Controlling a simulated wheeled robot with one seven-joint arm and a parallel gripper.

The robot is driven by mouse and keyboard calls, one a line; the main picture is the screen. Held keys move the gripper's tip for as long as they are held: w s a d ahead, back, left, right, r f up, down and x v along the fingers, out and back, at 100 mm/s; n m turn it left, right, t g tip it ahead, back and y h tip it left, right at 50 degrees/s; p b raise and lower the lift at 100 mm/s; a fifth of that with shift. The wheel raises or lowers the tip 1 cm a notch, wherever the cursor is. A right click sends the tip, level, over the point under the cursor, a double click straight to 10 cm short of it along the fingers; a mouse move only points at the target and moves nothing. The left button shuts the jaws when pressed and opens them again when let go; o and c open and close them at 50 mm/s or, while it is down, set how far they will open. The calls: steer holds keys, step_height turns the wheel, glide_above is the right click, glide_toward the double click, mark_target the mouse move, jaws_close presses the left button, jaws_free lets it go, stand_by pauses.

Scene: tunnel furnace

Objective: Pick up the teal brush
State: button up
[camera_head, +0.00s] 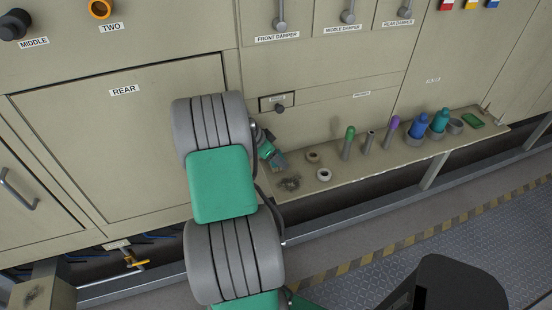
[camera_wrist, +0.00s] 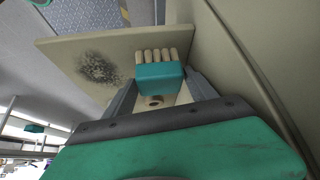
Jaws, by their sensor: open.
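The teal brush (camera_wrist: 160,78) shows in the wrist view as a teal block with a row of pale bristles on its far side. My gripper (camera_wrist: 163,83) is open, with one grey finger to each side of the brush. Whether either finger touches it I cannot tell. In the head view my gripper (camera_head: 276,158) is small and partly hidden behind my arm, at the left end of the shelf. A teal patch beside it there is too small to tell as brush or gripper.
The shelf (camera_head: 335,178) runs along the beige furnace wall, with a dark sooty patch (camera_head: 289,184) near my gripper. Two rings (camera_head: 324,174), a green-topped tool (camera_head: 348,143), a purple-topped tool (camera_head: 389,131) and blue (camera_head: 419,125) and teal (camera_head: 440,121) containers stand to the right.

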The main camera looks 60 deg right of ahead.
mark_target(281, 154)
steer(key=c, duration=1.2)
steer(key=shift+r, duration=0.15)
steer(key=shift+r, duration=0.25)
step_height(281, 154, up, 2)
steer(key=shift+r+b, duration=0.2)
steer(key=shift+b, duration=0.65)
steer(key=s+a+r+b, duration=0.2)
steer(key=s+a+r, duration=0.1)
steer(key=a+r, duration=0.7)
steer(key=a, duration=0.3)
steer(key=shift+s+a+b, duration=0.15)
steer(key=shift+a+b, duration=0.15)
steer(key=shift+a, duration=0.05)
